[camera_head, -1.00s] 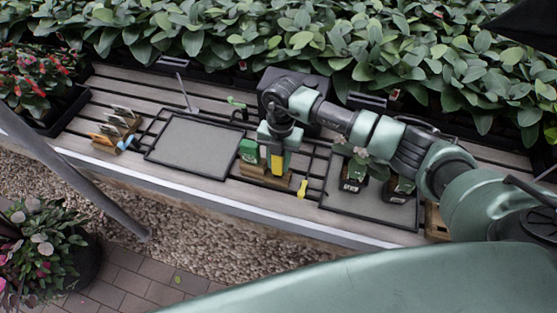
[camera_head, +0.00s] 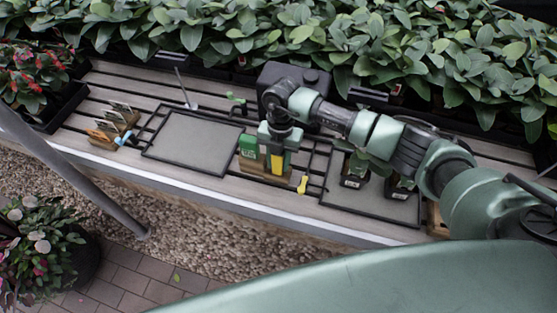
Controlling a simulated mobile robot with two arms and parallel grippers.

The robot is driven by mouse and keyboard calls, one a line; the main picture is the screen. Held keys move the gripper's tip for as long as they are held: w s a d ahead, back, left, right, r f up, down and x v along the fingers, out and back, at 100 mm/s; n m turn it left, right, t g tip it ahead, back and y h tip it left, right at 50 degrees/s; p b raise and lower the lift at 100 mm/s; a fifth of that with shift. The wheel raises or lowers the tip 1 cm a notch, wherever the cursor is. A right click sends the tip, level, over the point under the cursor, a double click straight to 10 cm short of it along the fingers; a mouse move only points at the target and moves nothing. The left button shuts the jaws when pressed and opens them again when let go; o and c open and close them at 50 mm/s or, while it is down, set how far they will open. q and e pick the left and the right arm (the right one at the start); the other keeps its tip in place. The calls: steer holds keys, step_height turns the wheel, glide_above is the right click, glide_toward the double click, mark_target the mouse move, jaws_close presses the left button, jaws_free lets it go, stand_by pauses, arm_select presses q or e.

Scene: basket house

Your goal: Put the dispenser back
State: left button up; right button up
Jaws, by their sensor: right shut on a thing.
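My right gripper (camera_head: 279,140) points down over the bench, right of centre in the head view. It is shut on a narrow yellow dispenser (camera_head: 277,163), which is upright. The dispenser's top is hidden by the fingers. Its lower end is at a low wooden holder (camera_head: 246,169); I cannot tell whether it rests in it. A green box (camera_head: 248,147) stands in the holder just left of the gripper. My left gripper is not in view.
A small yellow tool (camera_head: 303,185) lies right of the holder. An empty grey tray (camera_head: 193,142) is to the left. Dark pots (camera_head: 353,179) stand on another tray (camera_head: 372,207) at right. A black container (camera_head: 315,83) stands behind the gripper. Dense plants line the back.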

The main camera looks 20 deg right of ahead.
steer(key=o, duration=1.2)
